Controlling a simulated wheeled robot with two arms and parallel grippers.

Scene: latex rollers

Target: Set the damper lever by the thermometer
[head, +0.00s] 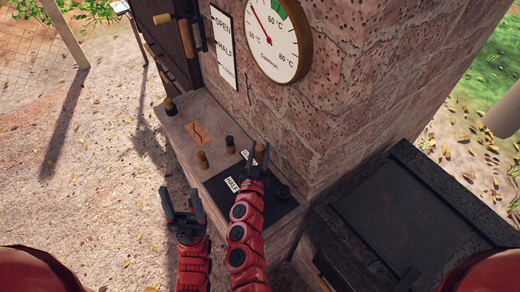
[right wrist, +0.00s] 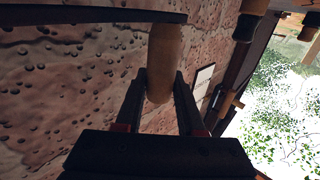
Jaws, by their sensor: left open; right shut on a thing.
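The round thermometer (head: 277,40) is on the brick wall. Its red needle points up-left between 30 and 60 °C, left of the green band. Left of it hangs a white plate (head: 224,52) reading OPEN and HALF; its lowest word is unclear. My right gripper (head: 257,158) is shut on a tan wooden peg (right wrist: 163,60) close to the wall above the shelf; what the peg belongs to is unclear. My left gripper (head: 181,203) is open and empty, left of the shelf.
The shelf (head: 182,128) carries several small dark and wooden pieces, an orange-brown scrap (head: 197,133) and a black mat (head: 218,190) with white labels (head: 232,184). A dark box (head: 400,220) stands at the right. Gravel ground at the left is open.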

